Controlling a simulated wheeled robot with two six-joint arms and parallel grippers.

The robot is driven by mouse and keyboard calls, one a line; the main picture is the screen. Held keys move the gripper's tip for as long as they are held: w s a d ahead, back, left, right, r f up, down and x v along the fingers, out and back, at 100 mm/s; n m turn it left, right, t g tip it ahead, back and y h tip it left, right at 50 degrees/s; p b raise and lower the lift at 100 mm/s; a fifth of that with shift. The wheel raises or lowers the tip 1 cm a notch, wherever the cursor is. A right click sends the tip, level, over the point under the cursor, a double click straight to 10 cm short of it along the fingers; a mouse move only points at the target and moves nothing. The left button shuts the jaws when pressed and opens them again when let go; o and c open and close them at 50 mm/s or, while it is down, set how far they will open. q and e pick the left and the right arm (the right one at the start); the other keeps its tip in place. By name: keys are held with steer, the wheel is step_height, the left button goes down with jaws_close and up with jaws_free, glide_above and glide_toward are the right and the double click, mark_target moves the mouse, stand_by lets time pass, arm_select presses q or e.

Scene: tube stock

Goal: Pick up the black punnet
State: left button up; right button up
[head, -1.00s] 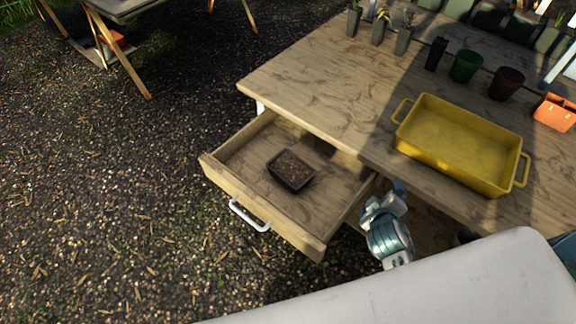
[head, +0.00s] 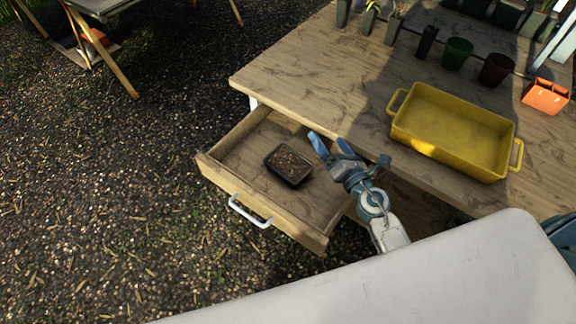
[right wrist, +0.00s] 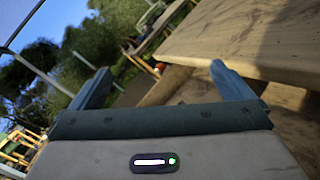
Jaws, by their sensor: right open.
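The black punnet (head: 289,166) is a small square tray filled with brown soil. It sits in the open wooden drawer (head: 222,184), upright on the drawer floor. My right gripper (head: 335,146) is open and empty. In the head view its fingers appear just right of the punnet and above the drawer's right side. The right wrist view shows both fingers of the right gripper (right wrist: 160,78) spread apart with nothing between them, and the punnet does not show there. My left gripper is not in view.
The wooden table (head: 310,80) stands behind and right of the drawer. A yellow tray (head: 455,160) with handles sits on it. A green pot (head: 457,54), a dark brown pot (head: 496,69) and an orange container (head: 545,96) stand further back. The drawer has a white handle (head: 248,212).

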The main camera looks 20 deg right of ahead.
mark_target(293, 166)
steer(key=a+f+n+g+y, duration=0.1)
steer(key=f+n+g, duration=0.1)
steer(key=f+n, duration=0.1)
steer(key=a+f+n+g+y, duration=0.1)
steer(key=a+f+n+g, duration=0.1)
steer(key=f+n, duration=0.1)
steer(key=a+f+n+g+y, duration=0.2)
steer(key=f+n, duration=0.1)
steer(key=n, duration=0.2)
steer(key=shift+w+a+f+n, duration=0.1)
steer(key=shift+f+n, duration=0.2)
steer(key=shift+f+n+g, duration=0.3)
steer(key=shift+f+g, duration=0.05)
steer(key=shift+g, duration=0.05)
steer(key=shift+w+a+f, duration=0.15)
steer(key=shift+a+f, duration=0.05)
steer(key=shift+f, duration=0.05)
steer(key=x, duration=0.2)
steer(key=p+x, duration=0.1)
steer(key=x, duration=0.4)
steer(key=shift+s+f, duration=0.2)
steer(key=shift+f, duration=0.05)
steer(key=shift+c, duration=0.2)
steer(key=c, duration=1)
